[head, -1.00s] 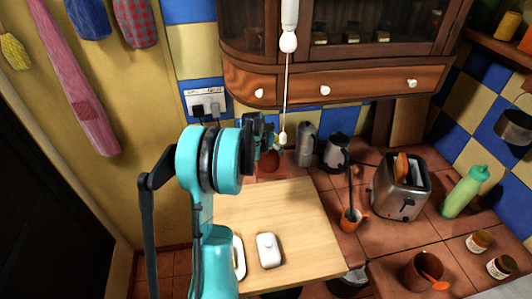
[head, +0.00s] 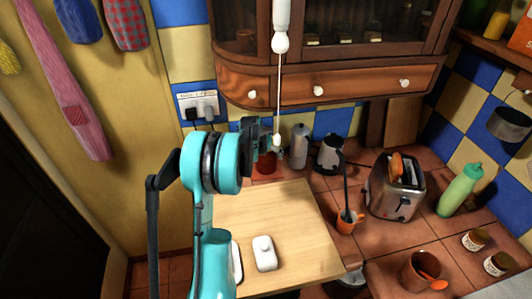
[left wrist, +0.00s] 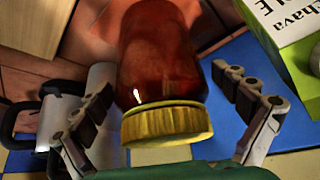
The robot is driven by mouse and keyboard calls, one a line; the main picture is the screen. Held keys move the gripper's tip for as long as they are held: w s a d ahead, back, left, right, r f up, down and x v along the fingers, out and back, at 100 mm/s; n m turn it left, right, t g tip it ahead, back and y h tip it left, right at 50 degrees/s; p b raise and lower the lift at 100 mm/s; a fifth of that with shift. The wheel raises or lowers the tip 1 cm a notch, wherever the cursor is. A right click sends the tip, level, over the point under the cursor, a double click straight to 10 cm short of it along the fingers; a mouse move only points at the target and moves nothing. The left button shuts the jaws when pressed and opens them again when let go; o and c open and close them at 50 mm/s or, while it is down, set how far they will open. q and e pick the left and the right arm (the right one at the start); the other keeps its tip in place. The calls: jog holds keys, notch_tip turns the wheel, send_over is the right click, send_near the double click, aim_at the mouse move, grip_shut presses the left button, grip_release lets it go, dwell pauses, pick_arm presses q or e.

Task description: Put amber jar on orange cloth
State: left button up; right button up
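The amber jar (left wrist: 160,60) has a yellow ribbed lid and fills the middle of the left wrist view. In the head view it is a small dark red shape (head: 265,164) at the back of the counter, partly behind my gripper. My left gripper (left wrist: 168,108) is open, with one finger on each side of the jar and gaps visible between. It also shows in the head view (head: 262,145), small and partly hidden. A flat reddish-orange patch (left wrist: 207,28), probably the orange cloth, shows around the jar's far end; I cannot tell whether the jar rests on it. My right gripper is not in view.
A green and white box (left wrist: 285,22) stands close beside the right finger. A moka pot (head: 299,146) and kettle (head: 330,153) stand right of the jar. A wooden board (head: 290,215) with a white butter dish (head: 264,254) lies in front. A toaster (head: 394,187) is further right.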

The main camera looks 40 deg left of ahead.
pick_arm(q)
jog(key=shift+r, duration=0.1)
jog(key=s+d, duration=0.1)
jog(key=s, duration=0.3)
jog(key=s+d+p, duration=0.1)
jog(key=s, duration=0.2)
jog(key=s+d+r+p, duration=0.1)
jog(key=s, duration=0.3)
jog(key=shift+s+d+r, duration=0.1)
jog(key=shift+s+d, duration=0.1)
jog(key=shift+s, duration=0.15)
jog(key=s+d+r+m, duration=0.1)
jog(key=s+d+r, duration=0.1)
jog(key=d+r, duration=0.45)
jog(key=s+d+r, duration=0.1)
jog(key=d+r, duration=0.2)
jog(key=d, duration=0.7)
jog(key=s+d+r+m+t+h, duration=0.1)
jog(key=s+d+m, duration=0.1)
jog(key=s+d, duration=1)
jog(key=d, duration=0.3)
jog(key=shift+s+d+r+h, duration=0.2)
jog(key=shift+s+r+h, duration=0.05)
jog(key=shift+r+h, duration=0.1)
jog(key=shift+f, duration=0.1)
